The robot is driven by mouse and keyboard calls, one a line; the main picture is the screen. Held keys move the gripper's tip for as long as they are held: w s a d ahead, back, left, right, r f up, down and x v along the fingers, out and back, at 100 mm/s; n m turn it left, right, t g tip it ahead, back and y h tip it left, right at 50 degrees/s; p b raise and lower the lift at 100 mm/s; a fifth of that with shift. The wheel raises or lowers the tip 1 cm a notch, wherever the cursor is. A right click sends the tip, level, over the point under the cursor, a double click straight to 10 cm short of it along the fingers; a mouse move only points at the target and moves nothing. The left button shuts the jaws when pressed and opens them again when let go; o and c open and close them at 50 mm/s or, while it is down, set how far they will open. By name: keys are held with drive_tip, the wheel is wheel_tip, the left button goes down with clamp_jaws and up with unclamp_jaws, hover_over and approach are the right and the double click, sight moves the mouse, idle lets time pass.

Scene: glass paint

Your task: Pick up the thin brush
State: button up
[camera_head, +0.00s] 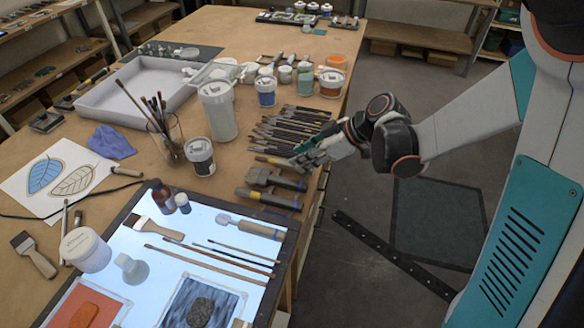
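Thin brushes lie on the lit panel (200,222) at the front; a slim one (243,251) and a slightly longer one (232,259) lie side by side, with a longer wooden-handled brush (205,263) in front of them. More dark thin brushes (290,128) lie in a row along the table's right edge. I cannot tell which one is the task's thin brush. My gripper (306,160) is low over the right table edge, beside the near end of that row and a yellow-ended tool (273,162). Its fingertips are small and partly hidden, so its opening and any contact are unclear.
A wide brush (153,227) lies on the panel. Open floor (370,200) lies right of the table (225,30).

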drive_tip(key=b+x, duration=0.1)
drive_tip(key=x, duration=0.2)
drive_tip(key=shift+a+f, duration=0.15)
drive_tip(key=shift+f, duration=0.2)
clamp_jaws()
drive_tip(key=shift+r, duration=0.1)
drive_tip(key=shift+r, duration=0.1)
wheel_tip(320, 180, up, 20)
drive_tip(key=p, duration=0.6)
